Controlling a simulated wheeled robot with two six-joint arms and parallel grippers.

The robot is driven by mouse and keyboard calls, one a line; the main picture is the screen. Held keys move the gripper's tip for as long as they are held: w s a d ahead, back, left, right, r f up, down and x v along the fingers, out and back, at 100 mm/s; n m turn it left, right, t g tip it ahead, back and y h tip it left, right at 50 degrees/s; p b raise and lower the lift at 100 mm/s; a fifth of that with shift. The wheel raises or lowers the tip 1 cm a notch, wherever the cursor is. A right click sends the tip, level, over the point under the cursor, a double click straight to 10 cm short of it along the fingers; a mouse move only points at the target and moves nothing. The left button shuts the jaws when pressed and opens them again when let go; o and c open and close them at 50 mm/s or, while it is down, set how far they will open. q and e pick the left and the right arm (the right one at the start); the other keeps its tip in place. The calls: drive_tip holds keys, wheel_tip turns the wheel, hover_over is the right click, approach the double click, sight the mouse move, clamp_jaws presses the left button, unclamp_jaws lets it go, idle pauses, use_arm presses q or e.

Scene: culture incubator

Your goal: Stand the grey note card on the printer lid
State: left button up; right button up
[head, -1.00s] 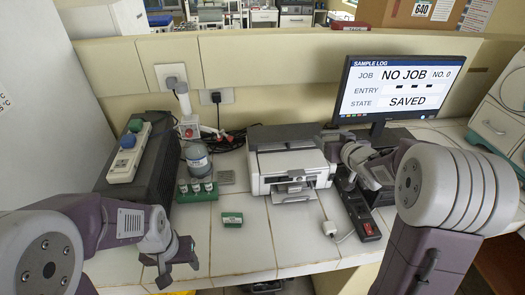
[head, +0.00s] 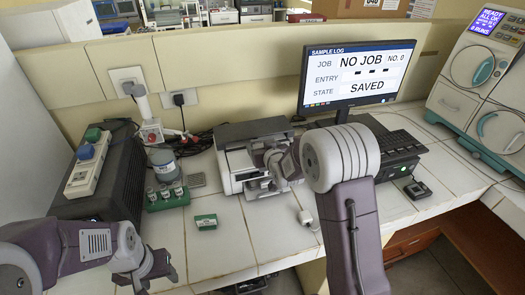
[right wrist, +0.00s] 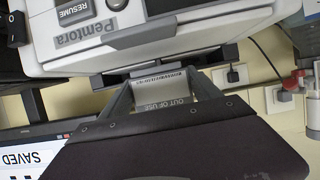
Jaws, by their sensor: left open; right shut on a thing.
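The printer (head: 232,160) stands at the back middle of the bench, white with a dark lid (head: 252,128). My right gripper (head: 262,158) is in front of the printer's right part and hides some of it. In the right wrist view, it is shut on the grey note card (right wrist: 165,95), which reads "OUT OF USE" upside down. A white printer body (right wrist: 150,30) with a "Pentora" label and RESUME button fills the top of that view, beyond the card. Whether they touch cannot be told. My left gripper (head: 160,268) is open and empty near the bench's front left.
The tiles before the printer are mostly clear.

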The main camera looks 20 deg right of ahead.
wheel_tip(320, 180, down, 2)
drive_tip(key=shift+w, duration=0.15)
drive_tip(key=shift+f+b, duration=0.15)
drive_tip(key=shift+b, duration=0.15)
drive_tip(key=o, duration=1.3)
drive_tip(key=shift+o, duration=0.2)
